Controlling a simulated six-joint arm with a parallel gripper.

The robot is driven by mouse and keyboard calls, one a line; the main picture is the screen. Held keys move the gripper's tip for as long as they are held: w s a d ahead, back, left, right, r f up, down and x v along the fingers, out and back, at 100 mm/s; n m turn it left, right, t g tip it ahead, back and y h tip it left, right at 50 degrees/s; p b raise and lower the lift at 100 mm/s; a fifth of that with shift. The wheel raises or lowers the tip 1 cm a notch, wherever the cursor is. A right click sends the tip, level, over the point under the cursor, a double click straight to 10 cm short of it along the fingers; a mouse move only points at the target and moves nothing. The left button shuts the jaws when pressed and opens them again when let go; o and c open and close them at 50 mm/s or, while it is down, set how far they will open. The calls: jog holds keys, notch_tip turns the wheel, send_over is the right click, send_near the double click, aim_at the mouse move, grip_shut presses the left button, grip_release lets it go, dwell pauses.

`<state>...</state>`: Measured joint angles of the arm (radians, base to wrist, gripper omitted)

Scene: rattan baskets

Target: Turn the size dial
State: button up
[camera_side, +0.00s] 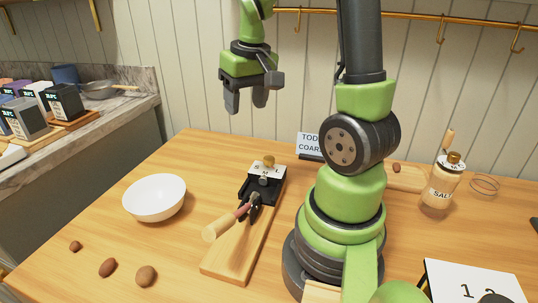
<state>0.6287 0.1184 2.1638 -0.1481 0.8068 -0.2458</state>
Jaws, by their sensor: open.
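The size dial is a small brass knob (268,161) on top of a black device (262,187) with a white plate marked S, M, L (265,171). The device stands at the far end of a wooden board (232,256), and a wooden-handled crank or tool (231,222) lies in front of it. My gripper (247,103) is open and empty, pointing down. It hangs well above the table, above and slightly left of the knob in the picture, and apart from it. Which letter the dial points to is too small to tell.
A white bowl (155,198) stands left of the board, with several nuts (108,267) in front. A sign (308,144) stands behind, partly hidden by my arm. A salt jar (440,184) and a numbered card (470,285) are at the right. Table between bowl and board is clear.

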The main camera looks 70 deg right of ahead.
jog(key=m+g, duration=0.1)
jog(key=g, duration=0.1)
send_over(269, 158)
notch_tip(269, 158, down, 6)
jog(key=shift+y, duration=0.4)
notch_tip(269, 158, down, 10)
jog(key=shift+d+f, duration=0.1)
jog(key=c, duration=0.9)
